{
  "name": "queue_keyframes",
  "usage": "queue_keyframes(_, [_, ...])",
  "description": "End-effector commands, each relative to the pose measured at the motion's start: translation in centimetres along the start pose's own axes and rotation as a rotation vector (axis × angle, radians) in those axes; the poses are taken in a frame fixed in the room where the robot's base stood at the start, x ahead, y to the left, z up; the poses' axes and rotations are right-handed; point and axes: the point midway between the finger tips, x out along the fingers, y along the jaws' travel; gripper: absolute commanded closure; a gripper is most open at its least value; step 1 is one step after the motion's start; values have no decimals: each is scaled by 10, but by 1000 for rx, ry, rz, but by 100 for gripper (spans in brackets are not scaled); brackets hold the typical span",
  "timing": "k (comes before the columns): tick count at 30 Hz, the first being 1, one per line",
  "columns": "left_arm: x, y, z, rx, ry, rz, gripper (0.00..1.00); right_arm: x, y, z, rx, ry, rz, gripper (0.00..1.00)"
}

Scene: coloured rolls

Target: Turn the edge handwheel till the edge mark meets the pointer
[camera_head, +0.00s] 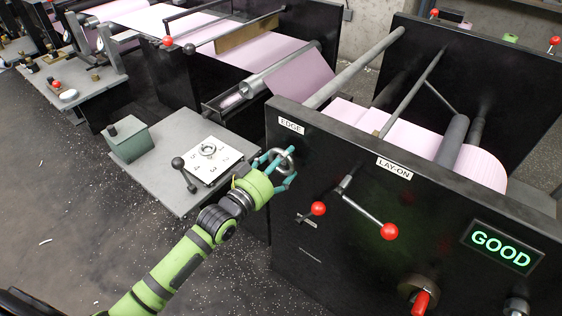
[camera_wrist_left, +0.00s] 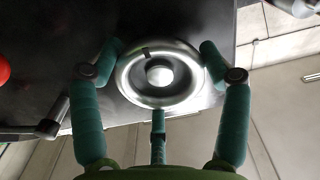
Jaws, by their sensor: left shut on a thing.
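The edge handwheel (camera_head: 287,157) is a metal ring on the black machine panel, just below the white EDGE label (camera_head: 291,125). My left gripper (camera_head: 275,167) is at it, its teal fingers closed around the rim. In the left wrist view the handwheel (camera_wrist_left: 165,100) shows as a bright dished ring with a round hub. The fingers of my left gripper (camera_wrist_left: 160,62) lie at its left, right and lower side. A small dark edge mark (camera_wrist_left: 146,51) shows on the upper left of the ring. I cannot make out the pointer in either view. My right gripper is not in view.
Red-knobbed levers (camera_head: 389,231) stick out of the panel, right of and below the wheel, near the LAY-ON label (camera_head: 394,168). A lit sign (camera_head: 500,244) reads GOOD. A grey side table (camera_head: 160,187) with a numbered plate (camera_head: 207,158) and a green block (camera_head: 129,139) stands left of the wheel.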

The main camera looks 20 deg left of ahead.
Motion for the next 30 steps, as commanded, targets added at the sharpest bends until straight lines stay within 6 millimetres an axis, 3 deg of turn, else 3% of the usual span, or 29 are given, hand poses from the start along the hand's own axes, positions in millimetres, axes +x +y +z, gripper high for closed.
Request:
queue_keyframes(11, [0, 0, 0, 120, -4, 0, 56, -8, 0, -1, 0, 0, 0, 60])
queue_keyframes(30, [0, -1, 0, 699, -5, 0, 56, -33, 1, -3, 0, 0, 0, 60])
